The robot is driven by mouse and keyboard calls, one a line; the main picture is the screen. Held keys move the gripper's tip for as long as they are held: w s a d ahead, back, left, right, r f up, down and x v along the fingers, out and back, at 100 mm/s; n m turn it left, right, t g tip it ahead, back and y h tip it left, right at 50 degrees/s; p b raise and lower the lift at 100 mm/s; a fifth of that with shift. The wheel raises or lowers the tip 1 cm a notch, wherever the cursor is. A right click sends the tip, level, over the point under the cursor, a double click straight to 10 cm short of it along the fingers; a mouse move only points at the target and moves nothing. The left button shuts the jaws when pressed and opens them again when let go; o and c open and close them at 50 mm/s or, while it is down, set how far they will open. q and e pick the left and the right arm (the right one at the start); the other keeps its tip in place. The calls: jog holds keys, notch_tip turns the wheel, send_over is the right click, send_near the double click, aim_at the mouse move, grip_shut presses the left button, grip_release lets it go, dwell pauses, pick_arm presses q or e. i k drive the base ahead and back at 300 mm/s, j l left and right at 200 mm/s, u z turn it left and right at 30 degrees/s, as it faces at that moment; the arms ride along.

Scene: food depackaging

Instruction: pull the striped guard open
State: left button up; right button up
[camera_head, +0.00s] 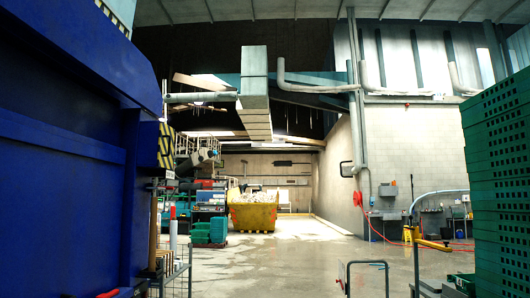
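A panel with yellow and black diagonal stripes (166,146) shows at the left, at the right-hand edge of a large blue machine (60,150). It looks like the striped guard. It is seen from the side and only a narrow part shows, so I cannot tell whether it is open or shut. Neither of my grippers is in view.
A wire trolley (180,280) stands below the striped panel. Stacked green crates (497,180) fill the right edge. A metal rail frame (367,263) stands at the lower middle. A filled yellow skip (253,213) is farther back. The concrete floor (285,265) between is mostly clear.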

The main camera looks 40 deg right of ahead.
aim_at(167, 134)
jog(key=z, duration=0.65)
jog(key=i+l+z, duration=0.4)
jog(key=i, duration=0.2)
jog(key=i+z, duration=0.4)
jog(key=i, duration=0.25)
jog(key=i+u, duration=0.15)
jog(key=i, duration=0.4)
jog(key=i+l+u, duration=0.1)
jog(key=i, duration=0.45)
jog(key=i+l+u, duration=0.15)
jog(key=i+l, duration=0.15)
jog(key=i, duration=0.2)
jog(key=i+l+u, duration=0.1)
jog(key=i+l, duration=0.15)
jog(key=i, duration=0.3)
